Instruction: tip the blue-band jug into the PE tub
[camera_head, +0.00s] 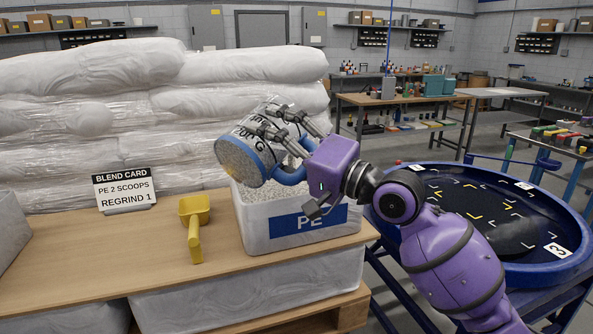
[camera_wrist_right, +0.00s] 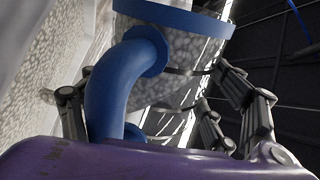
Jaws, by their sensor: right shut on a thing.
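The blue-band jug (camera_head: 250,148) is tilted well over above the PE tub, its open end toward the lower left and full of pale pellets at the mouth. My right gripper (camera_head: 280,122) is shut on the jug. Its blue handle (camera_wrist_right: 110,90) and blue band (camera_wrist_right: 175,15) show close up in the right wrist view. The white PE tub (camera_head: 257,238) stands on the wooden bench below, with a blue PE label and pale pellets inside. The jug hides part of the tub's opening. I cannot make out a stream of falling pellets. My left gripper is not in view.
A yellow scoop (camera_head: 194,222) lies on the bench (camera_head: 150,260) left of the tub. A blend card (camera_head: 124,188) reading PE 2 scoops, regrind 1 stands behind it. Wrapped white sacks (camera_head: 90,125) are stacked behind. A round blue-rimmed drum (camera_head: 535,270) stands at right.

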